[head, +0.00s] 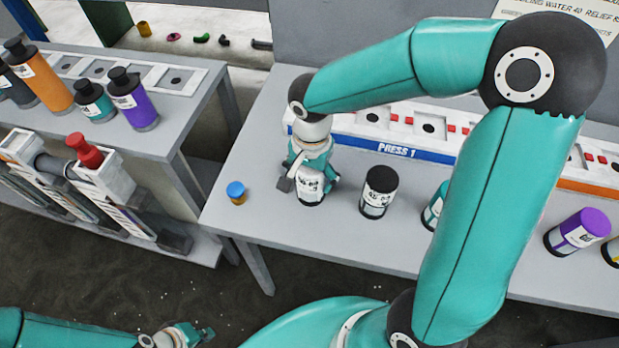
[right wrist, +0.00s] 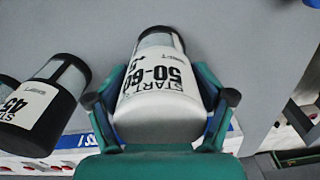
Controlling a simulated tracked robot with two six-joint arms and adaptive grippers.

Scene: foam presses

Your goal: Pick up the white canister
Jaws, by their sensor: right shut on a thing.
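The white canister (head: 311,188) has a white label and a dark band at its base. It stands at the front of the grey table, and I cannot tell whether it touches the top. My right gripper (head: 306,172) comes down over it and is shut on it, hiding its upper part. In the right wrist view the canister (right wrist: 160,88), its label reading "START 50-60", sits between the fingers of the gripper (right wrist: 165,103). My left gripper (head: 188,335) is low at the bottom left, far from the canister; its finger opening is unclear.
A black canister (head: 379,192) stands just right of the white one. A small blue-capped item (head: 236,193) is at left. Teal (head: 435,207) and purple (head: 578,232) canisters are further right. The PRESS 1 strip (head: 398,151) runs behind. A side bench (head: 178,122) holds several bottles.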

